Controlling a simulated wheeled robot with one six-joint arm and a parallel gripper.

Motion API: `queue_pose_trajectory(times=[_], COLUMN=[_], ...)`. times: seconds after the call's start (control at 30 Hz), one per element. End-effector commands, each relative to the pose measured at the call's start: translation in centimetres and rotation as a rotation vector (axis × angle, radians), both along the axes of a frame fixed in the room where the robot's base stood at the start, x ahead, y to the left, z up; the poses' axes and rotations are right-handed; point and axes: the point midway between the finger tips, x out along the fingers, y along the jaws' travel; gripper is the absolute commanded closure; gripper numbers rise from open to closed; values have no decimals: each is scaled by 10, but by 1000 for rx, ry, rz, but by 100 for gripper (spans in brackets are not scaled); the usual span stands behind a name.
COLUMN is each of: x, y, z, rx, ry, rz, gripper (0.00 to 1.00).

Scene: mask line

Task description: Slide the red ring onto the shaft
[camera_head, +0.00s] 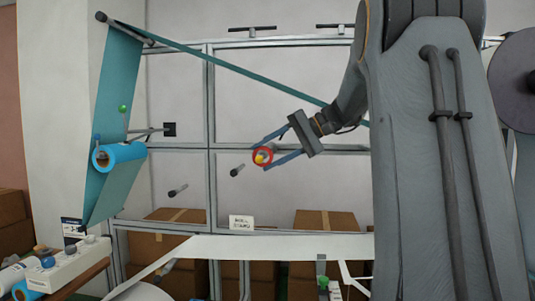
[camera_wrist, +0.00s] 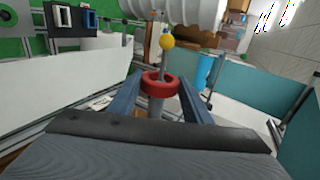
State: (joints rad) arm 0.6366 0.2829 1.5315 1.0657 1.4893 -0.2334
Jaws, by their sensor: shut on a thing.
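The red ring (camera_head: 262,157) is between the two blue fingers of my gripper (camera_head: 270,148), which are shut on it. In the wrist view the red ring (camera_wrist: 160,83) lies between the fingertips of my gripper (camera_wrist: 158,82). A grey shaft (camera_wrist: 156,106) shows just below the ring there, in line with its hole. A thin rod with a yellow ball (camera_wrist: 167,42) rises beyond the ring. In the head view the yellow ball (camera_head: 260,159) shows within the ring's outline. I cannot tell whether the shaft passes through the ring.
Two dark shafts (camera_head: 237,170) (camera_head: 177,190) stick out from the panel wall left of the ring. A teal web (camera_head: 225,65) runs down from upper left, and a blue roll (camera_head: 122,155) hangs at left. A white belt (camera_head: 275,247) crosses below. Cardboard boxes stand behind the frame.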

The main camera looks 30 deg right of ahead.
Motion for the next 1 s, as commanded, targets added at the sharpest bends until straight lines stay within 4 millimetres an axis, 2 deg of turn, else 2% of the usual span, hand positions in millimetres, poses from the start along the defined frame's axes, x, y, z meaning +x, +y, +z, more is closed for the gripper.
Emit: queue_pose_trajectory(times=[0.43, 1.0], x=[16, 22], y=[-11, -15], z=[1, 1], rx=[0, 0], ry=[0, 0], rz=[0, 0], gripper=[77, 77])
